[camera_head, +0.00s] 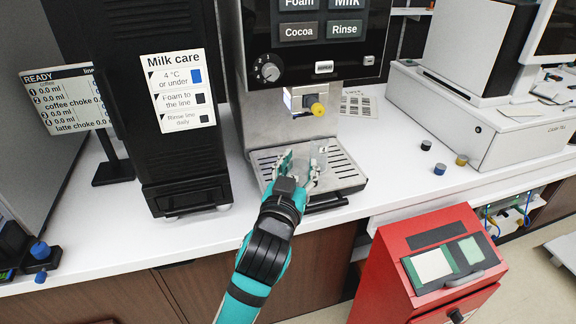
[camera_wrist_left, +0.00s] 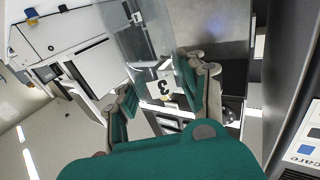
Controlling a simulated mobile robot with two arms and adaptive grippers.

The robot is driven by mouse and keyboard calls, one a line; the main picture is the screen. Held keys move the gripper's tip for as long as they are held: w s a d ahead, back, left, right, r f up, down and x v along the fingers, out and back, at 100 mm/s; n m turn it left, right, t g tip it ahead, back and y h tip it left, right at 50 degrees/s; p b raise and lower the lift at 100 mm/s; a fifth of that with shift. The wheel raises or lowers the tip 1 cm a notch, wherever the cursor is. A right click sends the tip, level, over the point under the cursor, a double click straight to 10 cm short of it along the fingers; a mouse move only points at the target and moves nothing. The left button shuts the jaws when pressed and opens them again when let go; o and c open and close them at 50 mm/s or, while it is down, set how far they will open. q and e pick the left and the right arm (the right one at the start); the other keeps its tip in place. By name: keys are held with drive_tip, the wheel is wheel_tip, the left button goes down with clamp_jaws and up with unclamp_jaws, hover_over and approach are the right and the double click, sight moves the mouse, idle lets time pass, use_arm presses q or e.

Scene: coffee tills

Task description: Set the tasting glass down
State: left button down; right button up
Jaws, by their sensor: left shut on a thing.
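My left gripper (camera_head: 298,172) is shut on the tasting glass, over the drip tray (camera_head: 345,168) of the coffee machine. In the left wrist view the glass (camera_wrist_left: 147,42) is clear and see-through, with a white label marked 3, and it sits between the two fingers of my left gripper (camera_wrist_left: 163,92). In the head view the glass is hardly visible against the grey tray. I cannot tell whether its base touches the tray. My right gripper is not in view.
The machine's spout with a yellow knob (camera_head: 317,106) hangs above the tray. A black milk fridge (camera_head: 185,180) stands left. Several small knobs lie on the white counter (camera_head: 400,183) at right. A red bin unit (camera_head: 400,262) stands in front, and a cash till (camera_head: 500,140) is far right.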

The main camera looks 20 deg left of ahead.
use_arm(q)
drive_tip(key=w+a+f, duration=0.1)
drive_tip(key=w+a, duration=0.1)
drive_tip(key=w, duration=0.2)
drive_tip(key=w+a+f, duration=0.2)
drive_tip(key=w, duration=0.2)
drive_tip(key=w+a+f, duration=0.1)
drive_tip(key=w+a, duration=0.1)
drive_tip(key=w, duration=0.3)
drive_tip(key=shift+w+a+f+p, duration=0.1)
drive_tip(key=shift+a+f+p, duration=0.1)
drive_tip(key=shift+f+p, duration=0.2)
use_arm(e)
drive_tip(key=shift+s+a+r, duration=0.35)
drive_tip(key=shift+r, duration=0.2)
use_arm(q)
drive_tip(key=shift+f, duration=0.15)
drive_tip(key=c, duration=0.7)
unclamp_jaws()
drive_tip(key=shift+c, duration=0.2)
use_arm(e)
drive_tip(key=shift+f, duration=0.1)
